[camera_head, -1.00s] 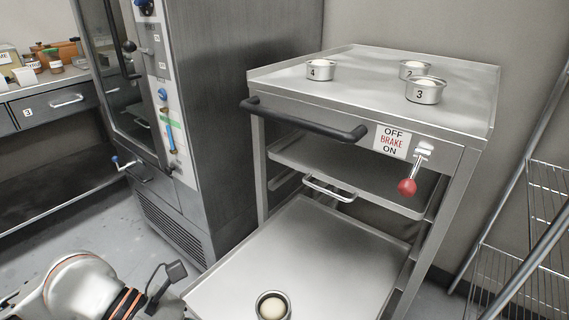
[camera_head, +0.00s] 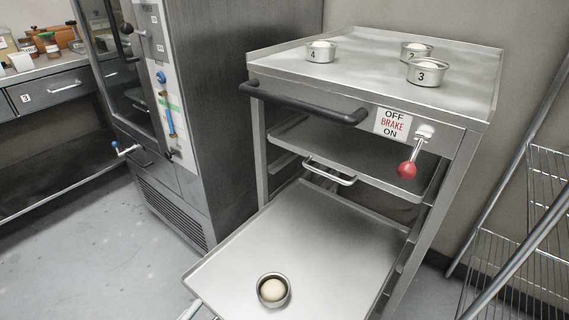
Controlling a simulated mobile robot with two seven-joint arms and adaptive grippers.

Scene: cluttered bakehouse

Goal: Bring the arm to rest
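Neither of my grippers shows in the head view, and no clear part of my arms is in the picture. A metal trolley (camera_head: 262,130) stands in the middle. Its lower tray (camera_head: 300,240) is pulled out toward me and bears a small round tin (camera_head: 273,290) with a pale ball of dough (camera_head: 272,290) inside. The brake lever with a red knob (camera_head: 407,170) hangs down beside the OFF BRAKE ON label (camera_head: 392,123).
Tins numbered 4 (camera_head: 321,52), 2 (camera_head: 416,51) and 3 (camera_head: 427,72) stand on the trolley top. A tall oven-like cabinet (camera_head: 215,110) is left of it. A wire rack (camera_head: 540,220) stands at right. The floor (camera_head: 90,250) at lower left is clear.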

